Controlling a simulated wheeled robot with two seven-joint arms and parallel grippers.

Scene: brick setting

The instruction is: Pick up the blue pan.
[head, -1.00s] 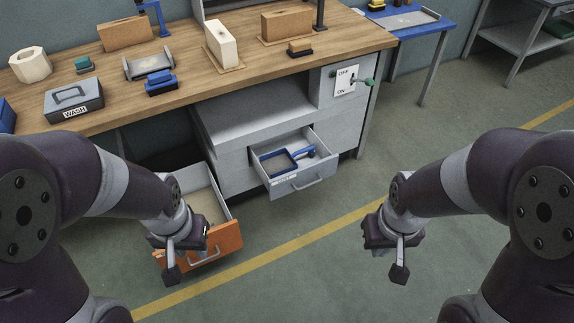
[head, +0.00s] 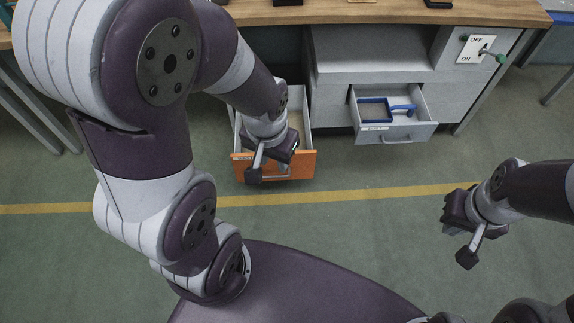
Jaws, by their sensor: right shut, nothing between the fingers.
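The blue pan (head: 374,111) is a square blue frame that lies in the open grey drawer (head: 397,135) under the workbench. A blue handle-like part (head: 403,109) lies at its right in the same drawer. My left gripper (head: 266,167) hangs in front of and over the open orange drawer (head: 305,165), left of the pan. Whether its fingers are apart is not clear from this angle. My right gripper (head: 463,233) is shut and empty, over the floor to the lower right of the grey drawer. Both grippers are apart from the pan.
The workbench top (head: 390,13) runs along the back. An ON/OFF switch panel (head: 476,49) with a green-tipped lever is at the right of the cabinet. The green floor (head: 350,220) with a yellow line (head: 380,192) is clear between the grippers.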

